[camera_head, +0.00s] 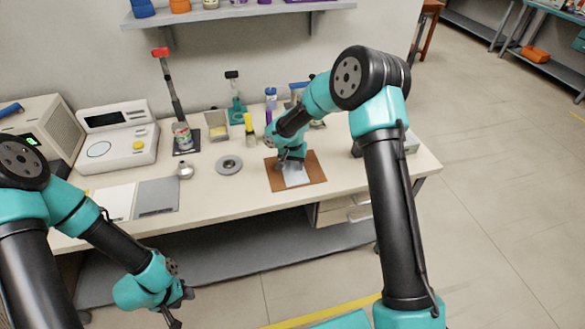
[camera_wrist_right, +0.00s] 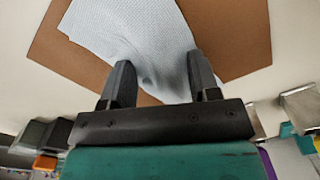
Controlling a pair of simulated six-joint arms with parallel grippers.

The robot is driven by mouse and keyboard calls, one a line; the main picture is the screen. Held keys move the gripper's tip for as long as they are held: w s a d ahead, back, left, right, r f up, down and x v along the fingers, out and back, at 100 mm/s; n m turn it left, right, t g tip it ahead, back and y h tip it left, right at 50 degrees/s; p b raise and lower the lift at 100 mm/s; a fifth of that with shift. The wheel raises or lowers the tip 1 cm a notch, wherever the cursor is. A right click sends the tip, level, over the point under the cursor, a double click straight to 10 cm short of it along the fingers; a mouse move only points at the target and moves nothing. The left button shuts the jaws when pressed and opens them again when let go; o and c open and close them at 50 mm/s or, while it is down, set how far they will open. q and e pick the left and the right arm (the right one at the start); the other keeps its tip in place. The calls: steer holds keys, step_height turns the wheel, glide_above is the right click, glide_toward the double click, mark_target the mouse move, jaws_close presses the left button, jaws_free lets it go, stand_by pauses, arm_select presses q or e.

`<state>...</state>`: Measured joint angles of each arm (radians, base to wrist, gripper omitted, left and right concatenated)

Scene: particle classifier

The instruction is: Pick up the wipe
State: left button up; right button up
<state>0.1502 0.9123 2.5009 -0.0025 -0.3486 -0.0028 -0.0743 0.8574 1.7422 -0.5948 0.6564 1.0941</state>
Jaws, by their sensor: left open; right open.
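The wipe (camera_head: 296,176) is a pale grey-white cloth lying on a brown mat (camera_head: 275,181) on the bench. In the right wrist view the wipe (camera_wrist_right: 125,38) has a fine woven texture, and part of it lies between my open fingers. My right gripper (camera_wrist_right: 160,82) is open at the near edge of the wipe; I cannot tell whether the fingers touch it. In the head view my right gripper (camera_head: 290,163) is over the mat and hides part of the wipe. My left gripper (camera_head: 180,308) is open, empty and low in front of the bench.
Left of the mat are a grey ring-shaped disc (camera_head: 229,165) and a small metal flask (camera_head: 185,170). A grey notebook (camera_head: 157,196) lies near the front edge.

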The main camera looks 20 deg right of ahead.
steer(key=shift+f, duration=0.15)
steer(key=c, duration=0.8)
jaws_close()
step_height(320, 180, up, 12)
step_height(320, 180, up, 9)
stand_by(0.7)
